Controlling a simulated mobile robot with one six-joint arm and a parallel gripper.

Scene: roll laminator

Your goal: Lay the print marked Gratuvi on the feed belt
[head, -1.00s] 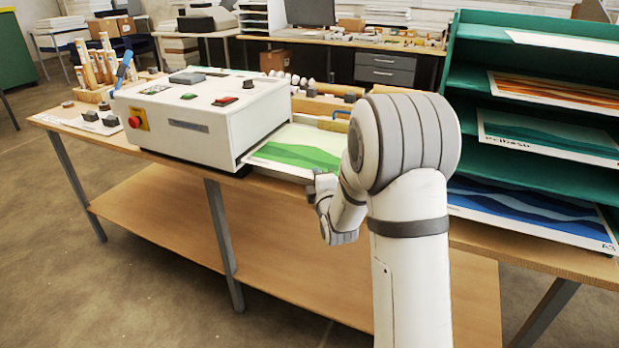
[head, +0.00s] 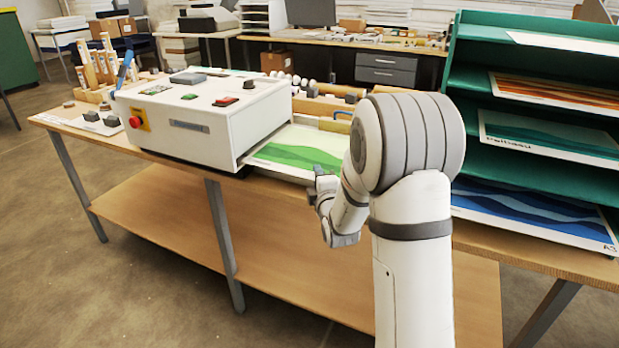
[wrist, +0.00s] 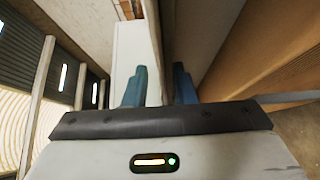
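A print with green waves on white (head: 295,152) lies flat at the right side of the white laminator (head: 205,120), its left edge close against the machine. I cannot read any name on it. The feed belt under it is mostly hidden by the print and my arm. My gripper (head: 318,188) is at the print's near right corner, partly hidden by my own arm. In the wrist view my gripper (wrist: 159,85) has its two blue fingers apart, one on each side of a narrow edge. I see no print clamped between them.
A green rack (head: 470,75) at the right holds prints: an orange one (head: 550,92), a teal one marked like "Pelbasu" (head: 550,135) and a blue one marked A3 (head: 530,215). Rollers and small items lie behind the laminator. The lower shelf (head: 180,205) is bare.

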